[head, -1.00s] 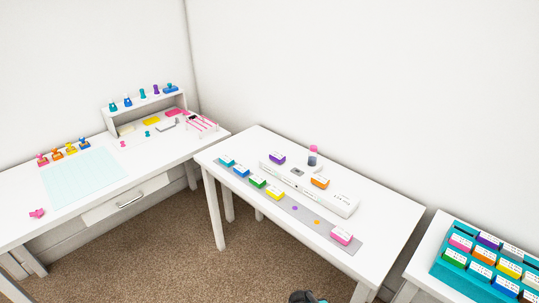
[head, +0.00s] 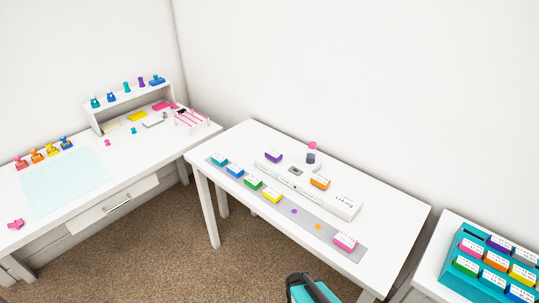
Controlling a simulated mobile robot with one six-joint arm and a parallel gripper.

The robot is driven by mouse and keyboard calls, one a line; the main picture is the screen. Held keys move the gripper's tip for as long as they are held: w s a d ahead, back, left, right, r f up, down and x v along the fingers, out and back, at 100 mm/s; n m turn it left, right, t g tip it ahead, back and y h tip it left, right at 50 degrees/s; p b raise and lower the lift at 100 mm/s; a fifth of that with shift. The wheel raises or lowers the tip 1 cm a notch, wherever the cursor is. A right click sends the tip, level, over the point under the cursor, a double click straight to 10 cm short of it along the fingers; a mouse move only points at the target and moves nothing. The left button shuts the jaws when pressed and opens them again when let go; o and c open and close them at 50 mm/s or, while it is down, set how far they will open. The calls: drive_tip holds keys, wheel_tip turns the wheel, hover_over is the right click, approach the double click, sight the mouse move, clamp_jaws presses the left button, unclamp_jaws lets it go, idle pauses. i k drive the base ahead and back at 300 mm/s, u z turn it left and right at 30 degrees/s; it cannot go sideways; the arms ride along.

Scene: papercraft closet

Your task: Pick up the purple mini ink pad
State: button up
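Another purple-topped pad (head: 499,243) sits in the teal rack (head: 446,262) on the right table. A black and teal part of my arm (head: 312,289) shows at the bottom edge, in front of the middle table and well short of both pads. My gripper's fingers cannot be made out, so I cannot tell whether it is open or shut.
A grey strip mat (head: 318,227) along the table's front bears blue, green, yellow and pink pads, plus purple and orange dots. An orange pad (head: 320,182) and a pink-capped bottle (head: 311,152) stand near the white box. A desk (head: 95,220) is at left; brown carpet lies between.

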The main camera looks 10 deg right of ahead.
sight(275, 156)
drive_tip(key=z, duration=0.05)
drive_tip(key=k, duration=1.3)
drive_tip(key=u, duration=0.1)
drive_tip(key=i, duration=1.25)
drive_tip(key=u, duration=1)
drive_tip(key=i, duration=0.45)
drive_tip(key=u, duration=0.25)
